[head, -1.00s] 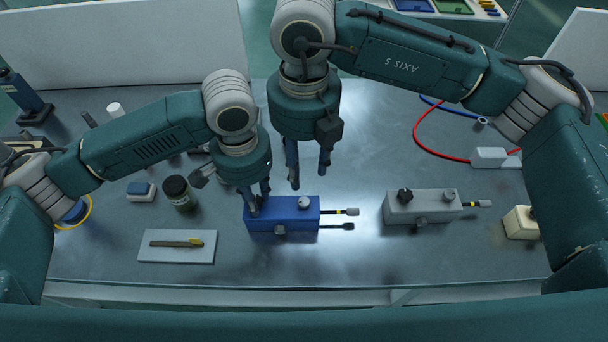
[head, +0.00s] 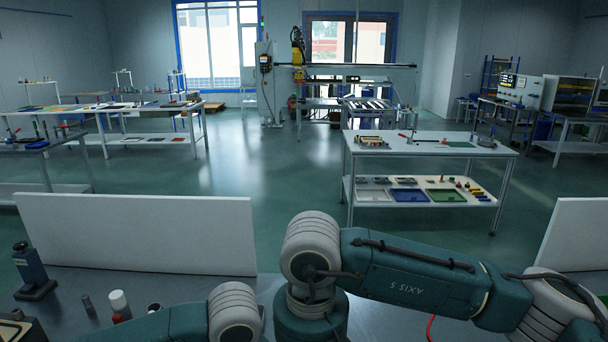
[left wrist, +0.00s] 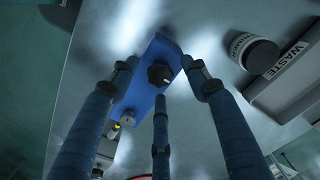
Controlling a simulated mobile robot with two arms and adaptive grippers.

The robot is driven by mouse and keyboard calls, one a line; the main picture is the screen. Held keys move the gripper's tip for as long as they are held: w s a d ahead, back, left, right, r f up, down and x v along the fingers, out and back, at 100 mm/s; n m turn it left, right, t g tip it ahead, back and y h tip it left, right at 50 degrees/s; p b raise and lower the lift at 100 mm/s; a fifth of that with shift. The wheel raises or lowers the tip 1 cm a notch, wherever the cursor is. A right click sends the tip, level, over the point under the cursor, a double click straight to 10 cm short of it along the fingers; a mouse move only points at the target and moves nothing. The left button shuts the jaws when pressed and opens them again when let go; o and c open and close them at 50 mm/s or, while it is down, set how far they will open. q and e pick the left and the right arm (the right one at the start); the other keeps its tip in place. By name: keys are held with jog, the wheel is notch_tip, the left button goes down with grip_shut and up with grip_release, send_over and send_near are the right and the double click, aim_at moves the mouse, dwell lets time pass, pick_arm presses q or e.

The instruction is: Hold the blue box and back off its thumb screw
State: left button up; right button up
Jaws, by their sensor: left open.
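The blue box (left wrist: 142,88) shows in the left wrist view, below my left gripper (left wrist: 160,76). A dark knob (left wrist: 161,73) with a white mark sits on the box, between the three spread fingertips. The fingers are open, and I cannot tell whether any touches the knob or the box. My right gripper shows in neither current view.
A dark-lidded jar (left wrist: 252,52) and a bin marked WASTE (left wrist: 290,70) stand right of the box in the wrist view. White panels (head: 140,233) (head: 578,245) edge the bench at the back. A dark blue device (head: 32,270) stands at the bench's left.

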pick_arm(q)
jog(key=a+r+p, duration=0.2)
jog(key=r, duration=0.5)
jog(key=a+r+p, duration=0.2)
jog(key=a+r, duration=0.1)
jog(key=r, duration=0.4)
jog(key=shift+r, duration=0.15)
jog(key=shift+p, duration=0.3)
